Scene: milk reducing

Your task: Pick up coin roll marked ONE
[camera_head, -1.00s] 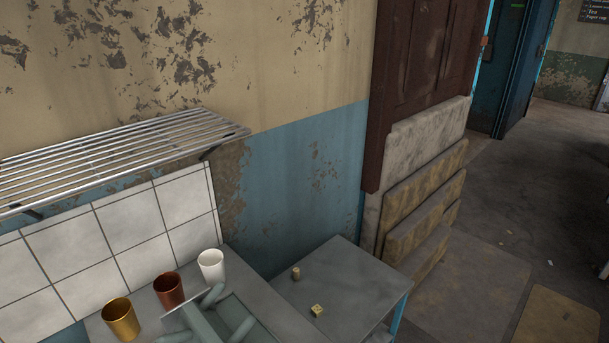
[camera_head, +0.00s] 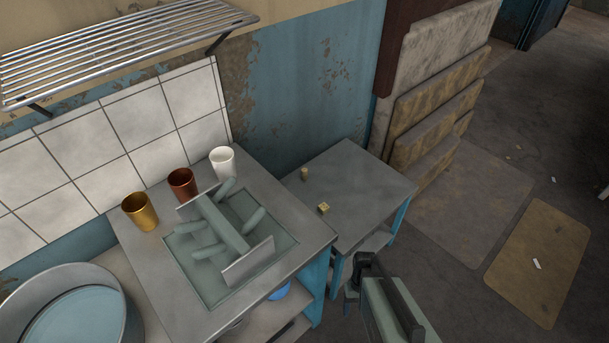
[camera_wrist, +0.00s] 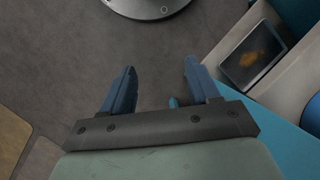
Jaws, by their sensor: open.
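A small tan cylinder (camera_head: 304,174), which looks like a coin roll, stands upright near the back left of the grey side table (camera_head: 372,187). A small yellowish block (camera_head: 323,208) lies closer to the table's front edge. Both are too small to read any marking. My gripper (camera_wrist: 160,70) is open and empty in the wrist view, with its fingers over the floor. In the head view my arm's end is in front of the side table, apart from both small objects. Neither object shows in the wrist view.
A large metal pot (camera_head: 110,277) stands lower left. Stacked slabs (camera_head: 437,110) lean right of the table.

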